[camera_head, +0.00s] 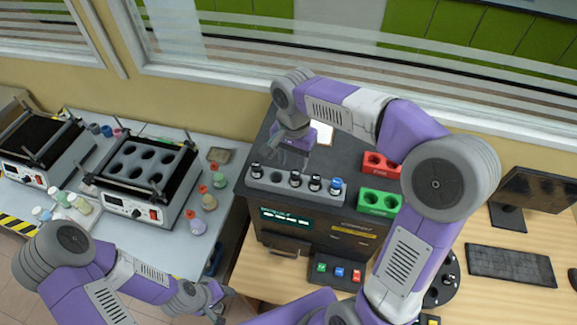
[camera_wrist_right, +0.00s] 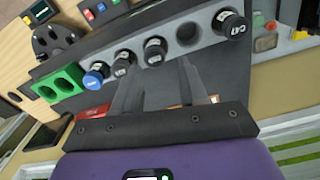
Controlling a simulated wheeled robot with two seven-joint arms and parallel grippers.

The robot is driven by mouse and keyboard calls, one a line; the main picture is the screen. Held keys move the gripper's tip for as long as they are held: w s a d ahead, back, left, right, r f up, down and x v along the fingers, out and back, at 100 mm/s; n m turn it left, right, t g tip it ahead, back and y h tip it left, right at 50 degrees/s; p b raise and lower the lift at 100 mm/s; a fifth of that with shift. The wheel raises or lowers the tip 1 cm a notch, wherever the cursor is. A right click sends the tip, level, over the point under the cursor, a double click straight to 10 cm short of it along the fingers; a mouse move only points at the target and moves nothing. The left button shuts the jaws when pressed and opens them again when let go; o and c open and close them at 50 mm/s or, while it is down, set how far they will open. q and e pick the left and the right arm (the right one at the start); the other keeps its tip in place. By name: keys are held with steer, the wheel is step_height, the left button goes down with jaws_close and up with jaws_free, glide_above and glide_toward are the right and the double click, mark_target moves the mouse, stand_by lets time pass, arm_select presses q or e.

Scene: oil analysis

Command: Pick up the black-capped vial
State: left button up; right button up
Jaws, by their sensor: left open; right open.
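Three black-capped vials stand in a grey rack (camera_head: 265,184) on the dark machine. One black-capped vial (camera_head: 257,171) is at the left end, beside an empty hole (camera_head: 276,177). A second vial (camera_head: 295,179) and a third vial (camera_head: 315,183) follow to the right. A blue-capped vial (camera_head: 336,187) is at the right end. In the right wrist view the end vial (camera_wrist_right: 230,23) carries white lettering. My right gripper (camera_wrist_right: 156,72) is open and empty, its fingers pointing towards the rack near the middle vials. My left gripper (camera_head: 218,299) is open, low and away from the rack.
A red block (camera_head: 376,163) and a green block (camera_head: 379,203) with holes stand right of the rack. A heater block (camera_head: 145,165) and several sample bottles are on the left table. A monitor (camera_head: 535,189) and keyboard (camera_head: 510,264) are at right.

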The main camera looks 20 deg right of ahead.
mark_target(296, 173)
steer(key=shift+s+d+f, duration=0.1)
steer(key=shift+s+f, duration=0.7)
steer(key=shift+f, duration=0.1)
steer(key=f, duration=0.2)
steer(key=w+f, duration=0.1)
steer(key=f, duration=0.1)
steer(key=shift+w+d, duration=0.1)
steer(key=shift+d, duration=0.1)
steer(key=shift+f, duration=0.15)
steer(key=shift+s, duration=0.2)
steer(key=shift+c, duration=0.3)
steer(key=shift+w, duration=0.1)
jaws_close()
